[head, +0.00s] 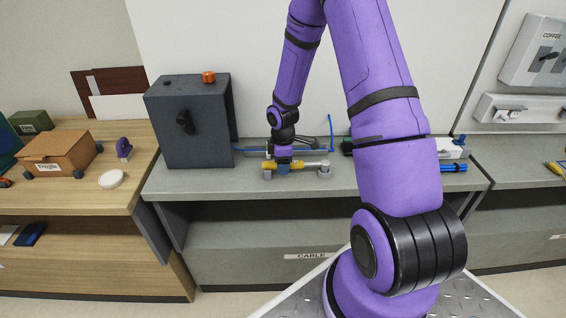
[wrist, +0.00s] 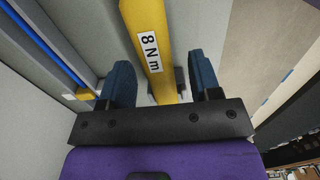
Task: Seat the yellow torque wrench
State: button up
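The yellow torque wrench (head: 298,165) lies sideways along the grey bench, near its front. In the wrist view the wrench (wrist: 154,50) carries a white "8 N m" label and runs between my fingers. My gripper (head: 284,168) points down over the wrench, and its two blue fingers (wrist: 163,85) stand one on each side. A gap shows between each finger and the wrench, so the gripper looks open. Grey supports (head: 325,172) show at the right end of the wrench, with another small one at the left end. Whether the wrench rests fully in them cannot be told.
A dark grey cabinet (head: 190,122) with an orange knob stands left of the gripper. My arm hides part of the bench's right side.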

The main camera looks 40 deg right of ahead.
notch_tip(320, 180, up, 11)
dwell(0.8)
dwell(0.4)
jog(key=s+a+r+m+t+h, duration=0.1)
jog(key=s+a+r+m, duration=0.25)
jog(key=r, duration=0.55)
jog(key=s+a+r+m+t+h, duration=0.1)
jog(key=s+a+r+m, duration=0.3)
jog(key=r, duration=0.6)
jog(key=s+a+r+m+t, duration=0.1)
jog(key=s+a+r, duration=0.1)
jog(key=s, duration=0.4)
jog(key=s+a+r+m+t+y, duration=0.1)
jog(key=s+r, duration=0.3)
jog(key=s, duration=0.2)
jog(key=s+a+r+m+t+y, duration=0.1)
jog(key=s+a+r, duration=0.1)
jog(key=s+r, duration=0.2)
jog(key=shift+s+a+m, duration=0.3)
jog(key=shift+s+m, duration=0.05)
jog(key=shift+s, duration=1.15)
